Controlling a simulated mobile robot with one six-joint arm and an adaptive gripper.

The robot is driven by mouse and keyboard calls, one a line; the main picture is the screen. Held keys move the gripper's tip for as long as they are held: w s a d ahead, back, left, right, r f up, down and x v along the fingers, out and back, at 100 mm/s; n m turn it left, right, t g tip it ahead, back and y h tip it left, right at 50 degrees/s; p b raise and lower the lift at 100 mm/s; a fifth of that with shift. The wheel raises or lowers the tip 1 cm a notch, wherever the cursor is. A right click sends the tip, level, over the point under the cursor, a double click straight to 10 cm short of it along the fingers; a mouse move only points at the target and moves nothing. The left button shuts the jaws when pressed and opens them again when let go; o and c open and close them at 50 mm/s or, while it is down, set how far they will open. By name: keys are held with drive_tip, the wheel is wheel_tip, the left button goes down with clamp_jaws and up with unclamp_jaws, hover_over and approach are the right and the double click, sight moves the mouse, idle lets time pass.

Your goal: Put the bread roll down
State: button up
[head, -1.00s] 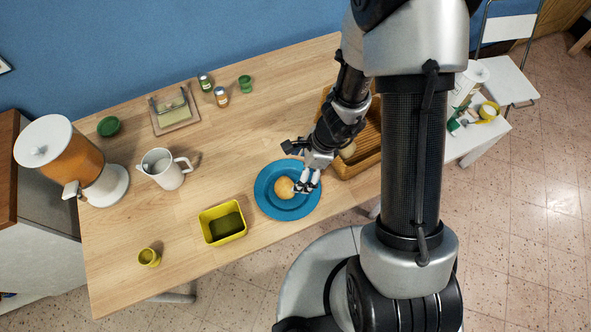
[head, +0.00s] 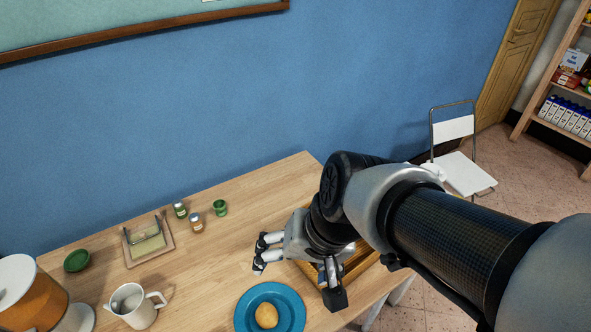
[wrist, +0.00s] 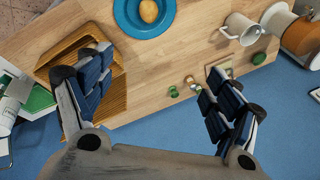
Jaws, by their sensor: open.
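The bread roll (head: 267,315) is round and golden and rests on the blue plate (head: 243,309) at the front of the table. Both also show in the wrist view, the roll (wrist: 149,11) near the top edge with the blue plate (wrist: 122,18) around it. My gripper (head: 262,255) is above the table, behind the plate and apart from it. In the wrist view its fingers (wrist: 158,92) are spread wide with nothing between them.
A wooden tray (head: 362,262) sits partly hidden under my arm. A white pitcher (head: 134,305) and a drink dispenser (head: 38,300) stand at left. Small jars (head: 196,223), a green cup (head: 220,207) and a napkin holder (head: 147,241) are further back. Table between is clear.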

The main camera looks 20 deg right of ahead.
drive_tip(key=s+d+r+n+t+h, duration=0.1)
drive_tip(key=s+d+r+n+h, duration=0.1)
drive_tip(key=s+d+r+n, duration=0.1)
drive_tip(key=s+d+r, duration=0.1)
drive_tip(key=s+d, duration=0.1)
drive_tip(key=shift+s+d+r+n+h, duration=0.2)
drive_tip(key=shift+s+n+h, duration=0.1)
drive_tip(key=shift+s+n, duration=0.1)
